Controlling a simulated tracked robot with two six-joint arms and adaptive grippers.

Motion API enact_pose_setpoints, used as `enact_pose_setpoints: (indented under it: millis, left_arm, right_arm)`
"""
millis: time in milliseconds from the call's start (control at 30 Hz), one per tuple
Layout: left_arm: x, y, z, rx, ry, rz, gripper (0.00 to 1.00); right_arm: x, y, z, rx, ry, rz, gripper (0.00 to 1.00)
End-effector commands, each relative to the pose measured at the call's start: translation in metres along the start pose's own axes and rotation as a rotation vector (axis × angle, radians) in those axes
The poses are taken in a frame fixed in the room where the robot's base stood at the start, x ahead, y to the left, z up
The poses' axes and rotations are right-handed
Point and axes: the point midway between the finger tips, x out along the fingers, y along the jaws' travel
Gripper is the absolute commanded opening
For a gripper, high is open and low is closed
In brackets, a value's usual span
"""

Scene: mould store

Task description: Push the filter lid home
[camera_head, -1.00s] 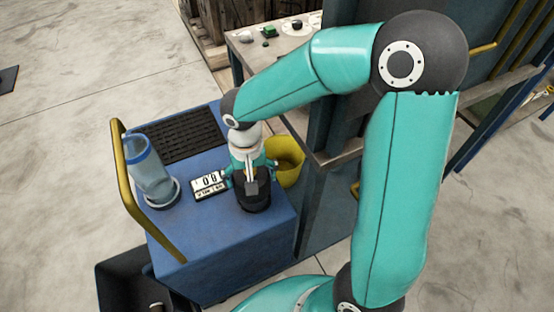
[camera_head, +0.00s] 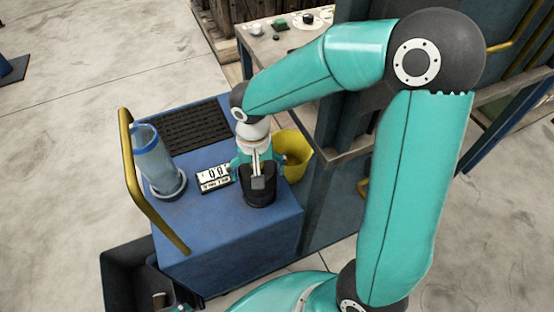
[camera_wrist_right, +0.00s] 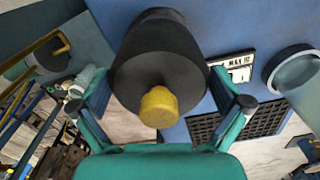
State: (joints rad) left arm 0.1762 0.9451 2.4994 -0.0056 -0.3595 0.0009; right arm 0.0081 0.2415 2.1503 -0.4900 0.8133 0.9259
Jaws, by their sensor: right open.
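A dark round housing (camera_head: 259,196) stands upright on the blue cart. In the right wrist view its dark round lid (camera_wrist_right: 150,72) faces the camera, with a yellow knob (camera_wrist_right: 159,107) at its middle. I cannot tell how far the lid is seated. My right gripper (camera_head: 257,172) is over the housing, pointing down. In the wrist view my right gripper (camera_wrist_right: 163,108) is open, with one finger on each side of the lid and nothing held. Whether the fingers touch it is unclear. My left gripper is not in view.
The blue cart top (camera_head: 225,232) has a yellow handle (camera_head: 130,165), a clear blue-rimmed container (camera_head: 153,162), a number sign (camera_head: 214,178) and a black grid mat (camera_head: 182,131). A yellow bucket (camera_head: 296,158) is close behind the housing. A bench with small items stands beyond.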

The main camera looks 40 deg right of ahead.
Motion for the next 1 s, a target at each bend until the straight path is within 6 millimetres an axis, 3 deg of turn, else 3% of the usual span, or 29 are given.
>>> enact_pose_setpoints:
  millis: [600,1000]
  left_arm:
    - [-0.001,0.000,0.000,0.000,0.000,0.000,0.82]
    - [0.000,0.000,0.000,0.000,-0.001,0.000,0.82]
  right_arm:
    - [-0.076,0.001,0.012,-0.010,0.015,-0.004,1.00]
    - [-0.083,-0.001,0.013,-0.018,0.014,-0.003,1.00]
